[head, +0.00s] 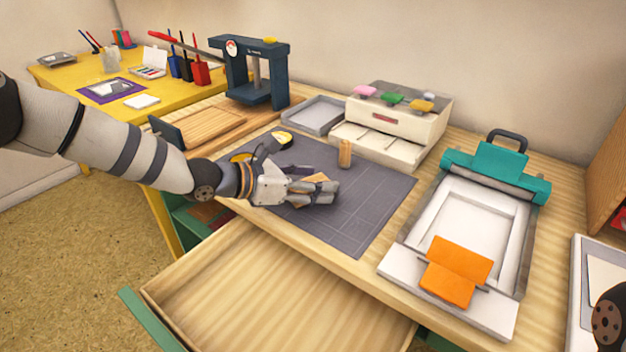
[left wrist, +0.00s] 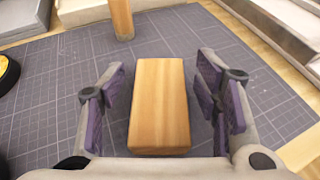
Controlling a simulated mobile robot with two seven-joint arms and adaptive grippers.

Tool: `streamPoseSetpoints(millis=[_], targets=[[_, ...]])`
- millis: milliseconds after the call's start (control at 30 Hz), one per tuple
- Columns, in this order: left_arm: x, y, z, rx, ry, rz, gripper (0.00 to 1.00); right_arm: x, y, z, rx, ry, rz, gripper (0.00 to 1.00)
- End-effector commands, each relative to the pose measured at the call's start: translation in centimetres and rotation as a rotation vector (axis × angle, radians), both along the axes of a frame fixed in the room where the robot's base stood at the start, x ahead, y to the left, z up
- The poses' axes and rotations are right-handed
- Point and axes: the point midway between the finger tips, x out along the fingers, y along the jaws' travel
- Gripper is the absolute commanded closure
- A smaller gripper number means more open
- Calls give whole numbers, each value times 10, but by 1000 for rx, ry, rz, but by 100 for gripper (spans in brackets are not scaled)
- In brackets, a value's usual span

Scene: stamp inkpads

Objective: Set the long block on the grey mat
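The grey mat (head: 345,205) lies on the wooden desk and carries a printed grid. My left gripper (head: 333,191) is low over it. In the left wrist view, a wooden block (left wrist: 159,105) lies lengthwise between the open fingers (left wrist: 167,98), with a gap on each side. In the head view the fingers partly hide this block (head: 314,177). I cannot tell whether it fully rests on the mat. Another wooden block (head: 345,153) stands upright on the mat behind the gripper; its lower part also shows in the left wrist view (left wrist: 121,18). My right gripper is out of view.
A black and yellow round item (head: 282,138) sits at the mat's back edge. A white box with colored stamps (head: 390,120) and a grey tray (head: 314,114) stand behind. A teal press with an orange piece (head: 456,268) is right. An open drawer (head: 255,290) juts out in front.

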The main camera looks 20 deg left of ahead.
Motion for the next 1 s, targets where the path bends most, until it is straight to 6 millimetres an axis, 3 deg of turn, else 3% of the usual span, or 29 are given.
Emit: streamPoseSetpoints(millis=[267, 633, 800, 1000], targets=[[-7, 8, 11, 0, -2, 3, 43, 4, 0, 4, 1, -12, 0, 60], [-66, 60, 49, -2, -11, 1, 43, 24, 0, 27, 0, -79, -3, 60], [-80, 72, 53, -1, -6, 0, 43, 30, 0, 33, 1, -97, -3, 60], [-83, 74, 49, -1, 2, -1, 43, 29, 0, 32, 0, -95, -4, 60]])
